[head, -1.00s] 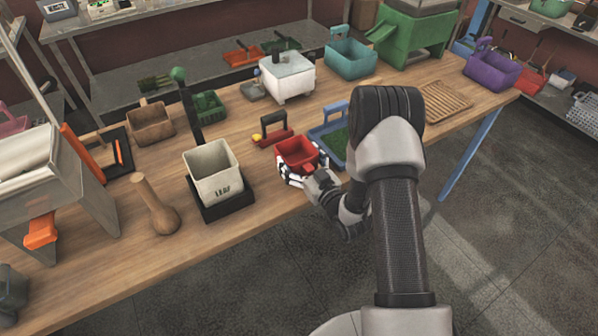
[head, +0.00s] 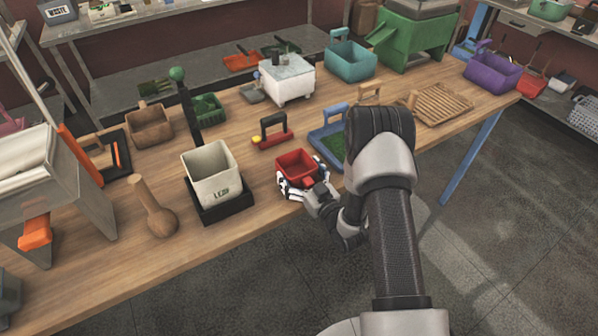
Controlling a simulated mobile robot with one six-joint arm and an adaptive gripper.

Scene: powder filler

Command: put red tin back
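The red tin (head: 296,164) is an open square container near the table's front edge, right of the cream "LEAF" bin. My gripper (head: 300,186) is at the tin's near side, with white-and-black fingers showing around its lower left and right sides. The fingers appear closed around the tin. The tin is upright, and its underside is hidden, so I cannot tell whether it touches the table.
The cream bin (head: 211,172) stands in a black holder to the left. A red-based tool with a black handle (head: 273,131) lies behind the tin. A blue tray (head: 320,140) with green contents is right, partly behind my arm.

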